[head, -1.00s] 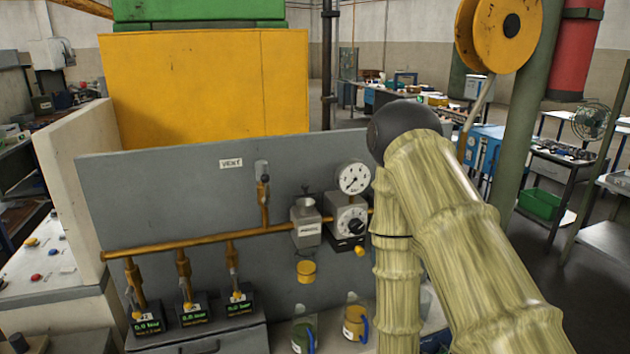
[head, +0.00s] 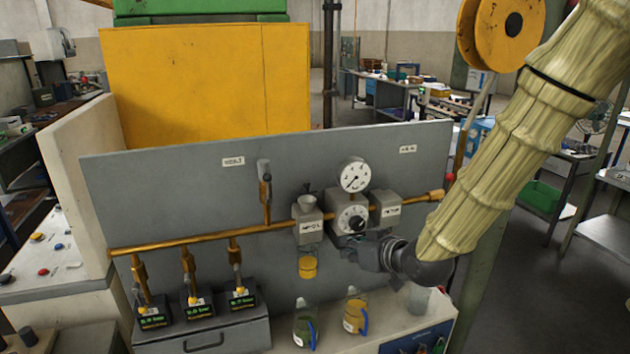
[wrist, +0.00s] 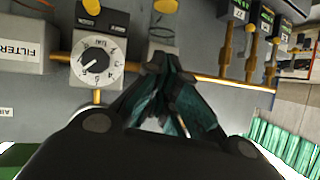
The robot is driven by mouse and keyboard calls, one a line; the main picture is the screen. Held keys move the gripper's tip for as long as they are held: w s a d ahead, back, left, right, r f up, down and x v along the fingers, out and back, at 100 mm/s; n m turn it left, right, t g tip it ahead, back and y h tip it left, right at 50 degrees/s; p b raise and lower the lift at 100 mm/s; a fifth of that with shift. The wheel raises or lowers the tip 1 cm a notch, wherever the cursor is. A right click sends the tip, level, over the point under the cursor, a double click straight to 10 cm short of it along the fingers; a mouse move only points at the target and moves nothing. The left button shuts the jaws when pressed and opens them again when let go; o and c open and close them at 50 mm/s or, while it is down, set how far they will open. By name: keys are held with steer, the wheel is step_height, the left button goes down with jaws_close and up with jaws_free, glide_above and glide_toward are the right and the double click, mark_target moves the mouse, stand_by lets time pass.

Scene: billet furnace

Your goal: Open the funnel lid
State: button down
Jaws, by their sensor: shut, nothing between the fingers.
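The small grey funnel (head: 307,190) stands on top of the left grey box (head: 308,228) on the brass pipe. I cannot make out its lid apart from the funnel. My gripper (head: 345,254) is shut and empty. In the head view it is in front of the panel, below the dial and lower right of the funnel. In the wrist view, which is turned upside down, my gripper (wrist: 160,62) overlaps the box (wrist: 165,28) and hides the funnel area. I cannot tell whether it touches anything.
A regulator with a black dial (head: 351,219) and a gauge (head: 355,174) sits right of the funnel box, then a filter box (head: 385,210). A yellow bowl (head: 307,267) hangs below. A vent valve (head: 265,190) stands left. Two jugs (head: 355,315) stand below.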

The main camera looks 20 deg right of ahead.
step_height(320, 180, up, 14)
steer(key=n+t+y, duration=0.1)
steer(key=t, duration=0.1)
steer(key=p, duration=0.4)
glide_toward(306, 188)
steer(key=shift+w+r, duration=0.7)
steer(key=shift+w, duration=0.35)
steer(key=shift+p+x, duration=1.3)
steer(key=shift+x, duration=1.3)
steer(key=shift+d, duration=0.15)
